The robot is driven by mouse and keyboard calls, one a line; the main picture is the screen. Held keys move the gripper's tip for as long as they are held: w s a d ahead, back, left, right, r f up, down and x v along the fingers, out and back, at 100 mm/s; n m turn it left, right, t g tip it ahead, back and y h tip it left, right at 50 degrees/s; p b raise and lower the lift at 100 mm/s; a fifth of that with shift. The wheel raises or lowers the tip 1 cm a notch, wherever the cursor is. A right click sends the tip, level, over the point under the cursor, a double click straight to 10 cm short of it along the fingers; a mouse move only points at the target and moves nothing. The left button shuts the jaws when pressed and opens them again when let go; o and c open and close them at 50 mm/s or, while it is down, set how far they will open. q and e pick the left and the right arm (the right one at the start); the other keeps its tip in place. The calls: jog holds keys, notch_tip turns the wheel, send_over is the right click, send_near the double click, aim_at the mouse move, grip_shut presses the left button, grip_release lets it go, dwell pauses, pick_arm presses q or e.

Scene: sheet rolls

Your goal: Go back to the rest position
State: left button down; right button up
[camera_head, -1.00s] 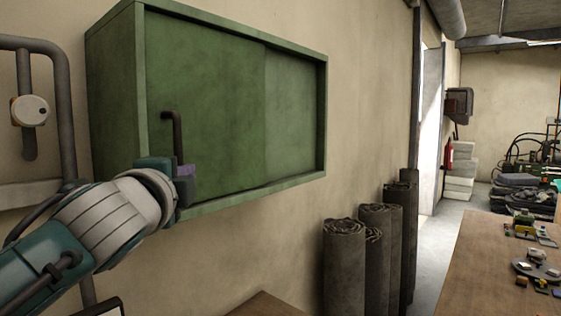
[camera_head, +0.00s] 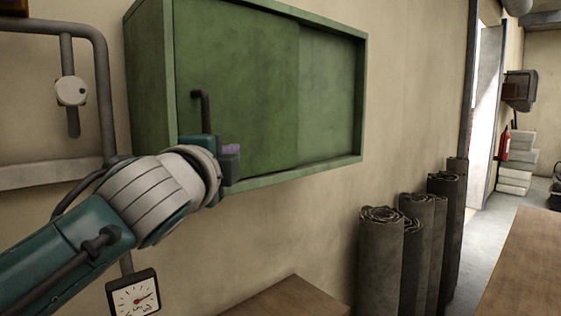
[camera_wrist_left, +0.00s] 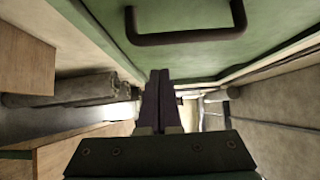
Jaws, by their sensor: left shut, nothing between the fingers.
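My left gripper (camera_head: 232,160) is in front of the lower left part of a green wall cabinet (camera_head: 240,75). It is just below the cabinet's dark bar handle (camera_head: 204,110). In the left wrist view the two purple fingers (camera_wrist_left: 158,100) are together with nothing between them. The cabinet handle (camera_wrist_left: 186,36) shows there above the fingers, apart from them. The cabinet's sliding doors look closed. My right gripper is not in view.
Several dark sheet rolls (camera_head: 380,262) stand upright against the wall at right. A wooden surface (camera_head: 290,298) lies below the cabinet, and a wooden table (camera_head: 525,265) is at far right. A gauge (camera_head: 133,296) and pipes (camera_head: 102,90) are on the left.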

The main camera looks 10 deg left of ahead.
pick_arm(q)
jog(key=s+f+n+g+p, duration=0.2)
jog(key=s+f+n+g, duration=0.2)
jog(key=s, duration=0.8)
jog(key=s+a+f+n+g+p, duration=0.1)
jog(key=s+f+n+g, duration=0.4)
jog(key=s, duration=0.8)
jog(key=s+f+n+g+p, duration=0.3)
jog(key=s+f+n+g, duration=0.2)
jog(key=s, duration=0.8)
jog(key=shift+a+f+n+h, duration=0.4)
jog(key=shift+f+n, duration=0.25)
jog(key=shift+n, duration=0.15)
